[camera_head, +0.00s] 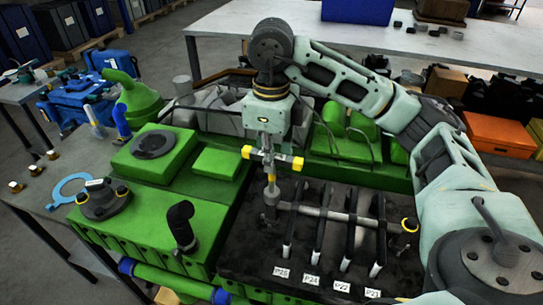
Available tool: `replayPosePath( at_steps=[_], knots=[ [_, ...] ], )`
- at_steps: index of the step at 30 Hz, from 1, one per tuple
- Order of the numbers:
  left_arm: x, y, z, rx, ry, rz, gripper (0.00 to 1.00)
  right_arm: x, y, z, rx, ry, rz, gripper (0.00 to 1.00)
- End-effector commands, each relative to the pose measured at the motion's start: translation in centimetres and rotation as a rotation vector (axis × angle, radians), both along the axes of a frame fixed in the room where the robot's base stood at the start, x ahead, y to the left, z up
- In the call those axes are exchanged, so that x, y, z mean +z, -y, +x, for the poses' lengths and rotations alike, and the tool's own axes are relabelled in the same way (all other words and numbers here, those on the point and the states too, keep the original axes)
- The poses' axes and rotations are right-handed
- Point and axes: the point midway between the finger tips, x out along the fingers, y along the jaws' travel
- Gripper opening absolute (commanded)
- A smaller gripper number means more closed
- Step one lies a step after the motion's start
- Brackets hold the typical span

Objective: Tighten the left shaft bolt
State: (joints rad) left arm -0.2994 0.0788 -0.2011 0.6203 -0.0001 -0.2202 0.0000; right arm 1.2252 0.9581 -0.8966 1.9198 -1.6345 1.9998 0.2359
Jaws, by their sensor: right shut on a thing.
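My right gripper (270,158) hangs above the left end of a grey metal shaft (337,214) in the head view. It is shut on a grey upright tool (271,188). The tool's lower end reaches down to the shaft's left end. The left shaft bolt is hidden by the tool, and I cannot tell whether the tool turns it. The shaft crosses several dark upright plates with white labels. A yellow ring (409,225) shows at the shaft's right end. My left gripper is not in view.
The green engine (222,163) surrounds the dark bay. A black elbow pipe (181,222) rises left of the bay. A blue ring (70,187) lies on the left table. A white table (226,25) stands behind. My right arm covers much of the right side.

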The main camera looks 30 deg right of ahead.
Motion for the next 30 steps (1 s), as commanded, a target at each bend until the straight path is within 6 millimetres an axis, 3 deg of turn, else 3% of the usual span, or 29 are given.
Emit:
replayPosePath(
  at_steps=[8,24,30],
  knots=[
    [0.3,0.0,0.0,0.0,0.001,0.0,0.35,0.4,0.0,0.0,0.002,0.001,0.001,0.0],
    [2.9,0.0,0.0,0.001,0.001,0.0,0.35,3.6,0.0,0.0,0.001,0.001,0.001,0.0],
    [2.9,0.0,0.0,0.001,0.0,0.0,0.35,3.6,0.0,0.0,0.0,0.001,0.001,0.0]
  ],
)
